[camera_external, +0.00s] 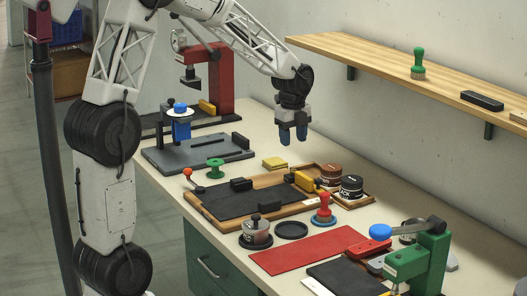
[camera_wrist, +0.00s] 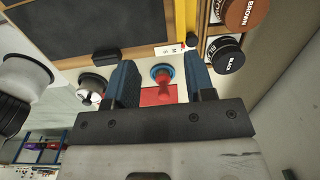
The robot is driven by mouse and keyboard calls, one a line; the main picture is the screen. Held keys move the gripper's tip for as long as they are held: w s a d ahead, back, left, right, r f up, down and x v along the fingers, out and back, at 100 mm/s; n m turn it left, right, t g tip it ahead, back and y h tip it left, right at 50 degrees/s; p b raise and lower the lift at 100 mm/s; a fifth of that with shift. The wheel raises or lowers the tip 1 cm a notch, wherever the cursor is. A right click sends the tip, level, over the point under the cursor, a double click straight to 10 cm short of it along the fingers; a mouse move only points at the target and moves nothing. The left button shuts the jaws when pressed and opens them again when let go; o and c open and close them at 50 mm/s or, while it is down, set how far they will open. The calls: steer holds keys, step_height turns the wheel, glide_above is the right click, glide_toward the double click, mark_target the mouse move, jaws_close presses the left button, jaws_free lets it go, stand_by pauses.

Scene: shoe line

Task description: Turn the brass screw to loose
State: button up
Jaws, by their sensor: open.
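I cannot clearly pick out the brass screw in either view. A wooden-framed board (camera_external: 225,218) with a dark surface lies mid-bench; a yellow block (camera_external: 304,182) stands at its far right edge, with a small dark knob (camera_external: 318,183) beside it. My gripper (camera_external: 292,134) hangs above the back of the bench, blue fingertips down, touching nothing. In the wrist view my gripper (camera_wrist: 160,80) is open and empty. A red-handled stamp on a blue base (camera_wrist: 162,76) shows between its fingers, below them. The framed board (camera_wrist: 90,30) fills the upper left of that view.
Brown (camera_external: 331,175) and black (camera_external: 351,187) round tins stand right of the board. A red press (camera_external: 222,80) and a blue fixture (camera_external: 181,127) stand at the back left. A green press (camera_external: 432,265) stands in front. A wooden shelf (camera_external: 400,70) overhangs the right side.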

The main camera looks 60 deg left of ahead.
mark_target(293, 170)
steer(key=w+a+f+m, duration=0.1)
steer(key=a, duration=0.1)
steer(key=w+a+f+m, duration=0.1)
steer(key=a+f, duration=0.1)
steer(key=w+a+f, duration=0.2)
steer(key=shift+w+m, duration=0.1)
steer(key=shift+m, duration=0.3)
steer(key=shift+d, duration=0.1)
steer(key=shift+f, duration=3.9)
steer(key=shift+c, duration=0.4)
jaws_close()
steer(key=shift+n, duration=2.3)
